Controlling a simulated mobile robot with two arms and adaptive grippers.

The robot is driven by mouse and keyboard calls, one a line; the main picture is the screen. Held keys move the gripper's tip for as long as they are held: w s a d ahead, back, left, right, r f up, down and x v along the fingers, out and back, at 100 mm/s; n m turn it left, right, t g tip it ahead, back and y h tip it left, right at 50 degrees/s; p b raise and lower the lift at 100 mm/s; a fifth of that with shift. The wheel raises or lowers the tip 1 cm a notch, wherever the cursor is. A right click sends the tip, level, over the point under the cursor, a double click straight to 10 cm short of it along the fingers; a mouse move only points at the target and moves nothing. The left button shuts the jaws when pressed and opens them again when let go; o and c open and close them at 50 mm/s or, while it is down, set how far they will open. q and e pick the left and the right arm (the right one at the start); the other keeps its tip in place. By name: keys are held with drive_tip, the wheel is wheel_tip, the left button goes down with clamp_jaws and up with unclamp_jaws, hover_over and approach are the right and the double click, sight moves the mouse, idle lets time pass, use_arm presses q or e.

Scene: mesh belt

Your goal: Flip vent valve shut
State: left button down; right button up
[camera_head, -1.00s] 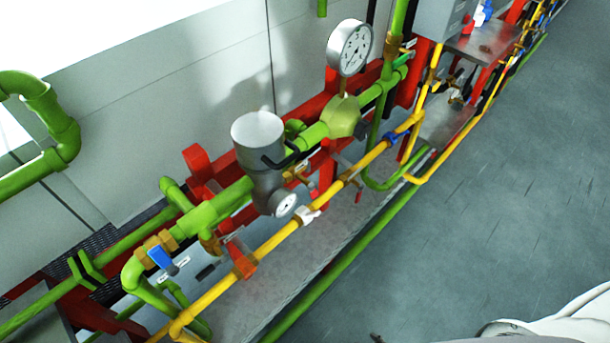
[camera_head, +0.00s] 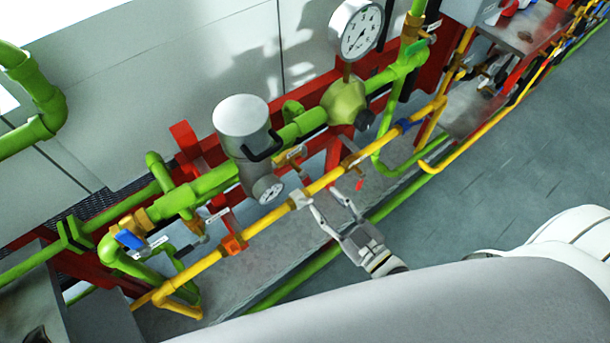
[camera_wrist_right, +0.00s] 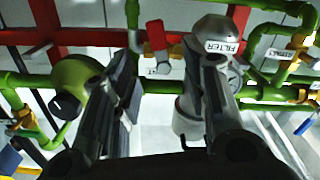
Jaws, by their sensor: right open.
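My right gripper (camera_head: 324,200) is open and empty, with its fingertips close to the yellow pipe (camera_head: 270,213), below the grey filter housing (camera_head: 242,125). In the right wrist view, its two fingers stand apart, and a red valve handle (camera_wrist_right: 156,36) with a small white label below it shows beyond and between them. A small red lever end (camera_head: 359,184) shows by the yellow pipe, right of the gripper, in the head view. No readable label shows which valve is the vent valve. My left gripper is not in view.
A green regulator body (camera_head: 347,101) with a pressure gauge (camera_head: 357,30) stands right of the filter housing. A blue-handled valve (camera_head: 130,239) is at the lower left. Open grey floor (camera_head: 530,140) lies to the right.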

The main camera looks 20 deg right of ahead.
sight(307, 181)
drive_tip(key=p+x, duration=0.1)
drive_tip(key=x, duration=0.7)
drive_tip(key=shift+w+p, duration=0.1)
drive_tip(key=shift+p, duration=0.2)
drive_tip(key=shift+w+a+f, duration=0.1)
drive_tip(key=shift+w, duration=0.3)
clamp_jaws()
